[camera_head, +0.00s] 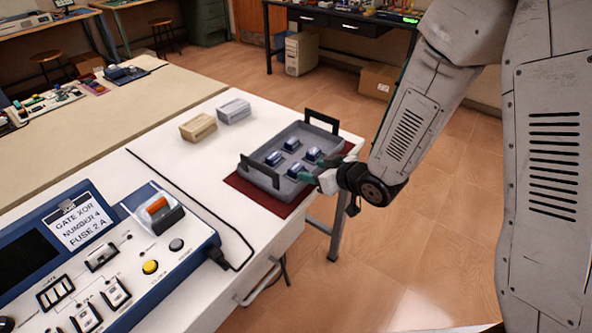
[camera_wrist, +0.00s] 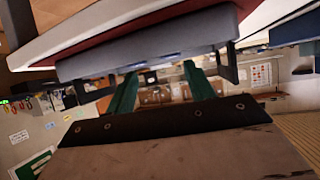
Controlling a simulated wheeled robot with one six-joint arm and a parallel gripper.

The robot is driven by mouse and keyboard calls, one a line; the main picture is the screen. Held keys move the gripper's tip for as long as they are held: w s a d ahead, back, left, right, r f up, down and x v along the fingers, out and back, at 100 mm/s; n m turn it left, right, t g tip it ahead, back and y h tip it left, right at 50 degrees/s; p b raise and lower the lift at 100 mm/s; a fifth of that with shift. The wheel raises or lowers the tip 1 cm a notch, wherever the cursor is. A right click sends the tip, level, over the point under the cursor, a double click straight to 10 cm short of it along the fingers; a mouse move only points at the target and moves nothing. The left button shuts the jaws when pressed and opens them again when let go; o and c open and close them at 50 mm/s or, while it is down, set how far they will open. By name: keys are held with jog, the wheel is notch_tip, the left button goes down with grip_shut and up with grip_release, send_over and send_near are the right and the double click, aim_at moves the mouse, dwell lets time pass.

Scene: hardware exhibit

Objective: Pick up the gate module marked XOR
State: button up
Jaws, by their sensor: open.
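A grey tray (camera_head: 272,181) with two dark handles stands on a dark red mat (camera_head: 258,194) near the right end of the white table. Several small blue-topped modules (camera_head: 292,144) sit in it; their markings are too small to read, so I cannot tell which is XOR. My gripper (camera_head: 315,178) is at the tray's near right side, its green fingers close to the rim. In the wrist view, its two green fingers (camera_wrist: 158,88) are apart with nothing between them, and the tray's outer wall (camera_wrist: 150,45) shows upside down above them.
A black cable (camera_head: 200,205) crosses the table.

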aim_at(297, 167)
jog(key=x, duration=0.7)
jog(key=shift+w+a+r, duration=0.1)
jog(key=c, duration=0.7)
